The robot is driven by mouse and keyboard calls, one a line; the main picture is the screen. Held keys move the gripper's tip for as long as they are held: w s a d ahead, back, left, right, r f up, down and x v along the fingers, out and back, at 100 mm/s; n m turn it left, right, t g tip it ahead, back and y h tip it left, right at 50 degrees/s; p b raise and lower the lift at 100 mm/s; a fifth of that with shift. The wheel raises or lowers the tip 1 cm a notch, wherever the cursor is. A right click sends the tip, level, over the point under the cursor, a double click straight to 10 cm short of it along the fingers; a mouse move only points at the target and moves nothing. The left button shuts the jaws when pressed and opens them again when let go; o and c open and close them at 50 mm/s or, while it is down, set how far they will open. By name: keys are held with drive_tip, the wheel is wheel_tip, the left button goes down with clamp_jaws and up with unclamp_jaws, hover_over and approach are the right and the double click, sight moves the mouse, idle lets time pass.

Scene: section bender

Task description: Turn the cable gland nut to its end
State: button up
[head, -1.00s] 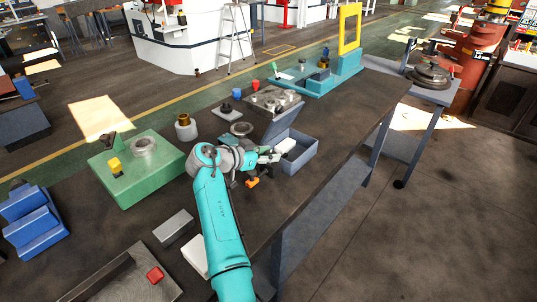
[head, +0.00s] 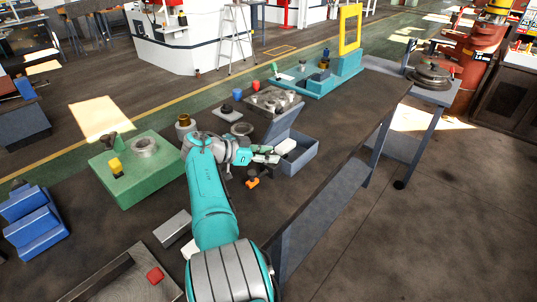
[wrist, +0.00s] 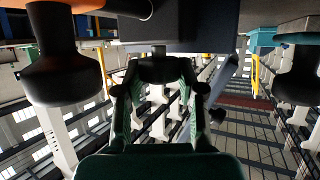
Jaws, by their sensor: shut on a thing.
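The grey-blue box (head: 300,158) stands open on the dark bench, its lid raised. My gripper (head: 270,157) is at the left side of this box, level with its wall. In the wrist view, my gripper (wrist: 160,80) has its two fingers closed around a dark round piece (wrist: 160,68), which appears to be the cable gland nut. It sits against the dark box wall (wrist: 185,30), joined by a short stub. The nut is too small and covered to make out in the head view. Its thread and how far it is turned cannot be seen.
An orange and black piece (head: 252,182) lies just below my gripper. A green block (head: 140,170) with a metal ring stands left, and a grey plate with round parts (head: 272,99) behind. A grey block (head: 173,226) lies nearer. Bare bench (head: 335,135) lies right of the box.

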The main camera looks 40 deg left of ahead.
drive_tip(key=shift+s+a+r, duration=0.1)
drive_tip(key=shift+a, duration=0.1)
idle(0.4)
drive_tip(key=o, duration=1.1)
drive_tip(key=shift+o, duration=0.2)
drive_tip(key=shift+s, duration=0.1)
drive_tip(key=v, duration=0.7)
drive_tip(key=shift+s, duration=0.15)
